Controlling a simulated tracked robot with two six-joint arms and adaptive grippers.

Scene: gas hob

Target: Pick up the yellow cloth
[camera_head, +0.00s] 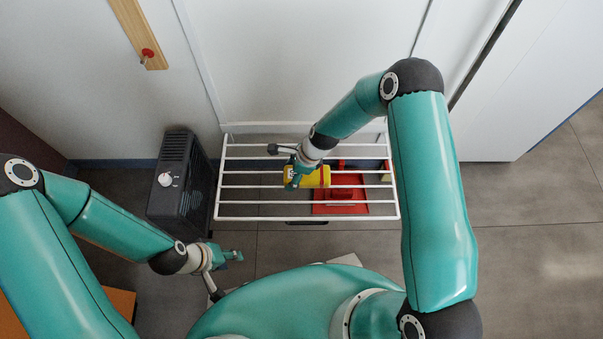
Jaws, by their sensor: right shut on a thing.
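The yellow cloth (317,178) shows as a small bright yellow patch at the white wire rack (240,218). My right gripper (286,166) reaches down from the upper right and is shut on the cloth at its left end. The gripper hides part of the cloth, and I cannot tell how far the cloth is clear of the bars. My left gripper (226,270) is empty and open, in front of the rack and to its lower left, away from the cloth.
Red things (340,198) show between the rack's bars. A black heater (176,180) with a white knob stands left of the rack. A wooden strip with a red knob (148,53) is on the wall. Grey floor (530,230) is free at the right.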

